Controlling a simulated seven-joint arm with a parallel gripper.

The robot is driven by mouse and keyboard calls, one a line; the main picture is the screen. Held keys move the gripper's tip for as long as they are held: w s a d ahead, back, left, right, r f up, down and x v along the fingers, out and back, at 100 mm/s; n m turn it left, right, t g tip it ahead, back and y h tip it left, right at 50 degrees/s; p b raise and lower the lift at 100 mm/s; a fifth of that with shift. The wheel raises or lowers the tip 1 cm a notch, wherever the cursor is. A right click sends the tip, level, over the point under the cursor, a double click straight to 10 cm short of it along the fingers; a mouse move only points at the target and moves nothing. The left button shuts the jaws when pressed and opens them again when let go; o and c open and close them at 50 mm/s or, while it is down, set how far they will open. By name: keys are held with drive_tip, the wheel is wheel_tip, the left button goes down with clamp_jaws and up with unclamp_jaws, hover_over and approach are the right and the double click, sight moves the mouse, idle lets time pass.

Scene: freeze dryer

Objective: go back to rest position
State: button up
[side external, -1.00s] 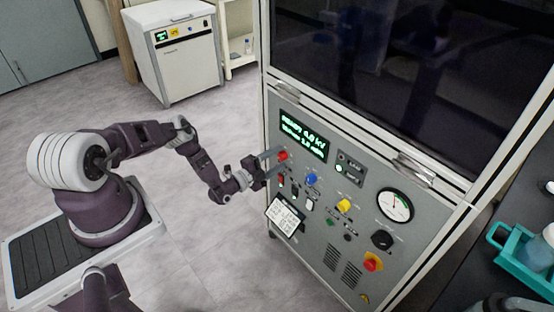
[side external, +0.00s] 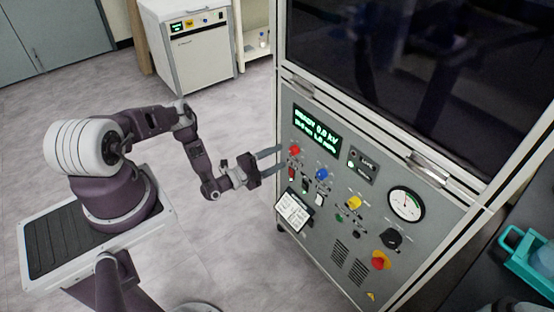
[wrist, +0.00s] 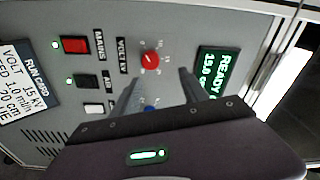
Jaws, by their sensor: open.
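My gripper (side external: 279,160) is open and empty in the side external view. Its two fingers point at the grey control panel (side external: 340,215), just left of the red knob (side external: 295,150). In the wrist view my gripper (wrist: 160,80) has its fingers spread, with the red knob (wrist: 149,59) beyond and between them, apparently clear of them. The blue knob (wrist: 151,108) is partly hidden by the gripper. My arm is extended from its base toward the panel, its wrist bent.
The green display (side external: 317,131) is lit and reads READY. The panel also carries a yellow knob (side external: 354,202), a dial gauge (side external: 406,204) and a white card (side external: 294,210). A white cabinet (side external: 195,50) stands behind. A teal tray (side external: 515,240) is at right.

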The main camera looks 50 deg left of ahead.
drive_tip(key=w+d+r+m+g+h, duration=0.25)
drive_tip(key=d+r+m+h, duration=0.3)
drive_tip(key=r+m, duration=0.35)
drive_tip(key=w+d+r+m+g+h, duration=0.2)
drive_tip(key=d+r+m+g+h, duration=0.25)
drive_tip(key=r+m+h, duration=0.35)
drive_tip(key=s+d+r+m+g+y, duration=0.1)
drive_tip(key=s+d+r+m+g, duration=0.35)
drive_tip(key=r+m, duration=0.35)
drive_tip(key=s+d+r+m+g, duration=0.3)
drive_tip(key=d+r+m+g, duration=0.25)
drive_tip(key=r+m, duration=0.25)
drive_tip(key=s+d+r+m+g+y, duration=0.2)
drive_tip(key=s+d+r+m+y, duration=0.2)
drive_tip(key=s+r+m, duration=0.35)
drive_tip(key=s+a+r+m+t+y, duration=0.1)
drive_tip(key=s+a+m+t+y, duration=0.2)
drive_tip(key=s+m+y, duration=0.2)
drive_tip(key=s+a+r+m+t+y, duration=0.2)
drive_tip(key=s+a+m+t+y, duration=0.1)
drive_tip(key=s+m, duration=0.8)
drive_tip(key=s+y, duration=0.1)
drive_tip(key=s, duration=0.2)
drive_tip(key=shift+s+a+r+y, duration=0.2)
drive_tip(key=shift+a+r+y, duration=0.05)
drive_tip(key=shift+r+y, duration=0.1)
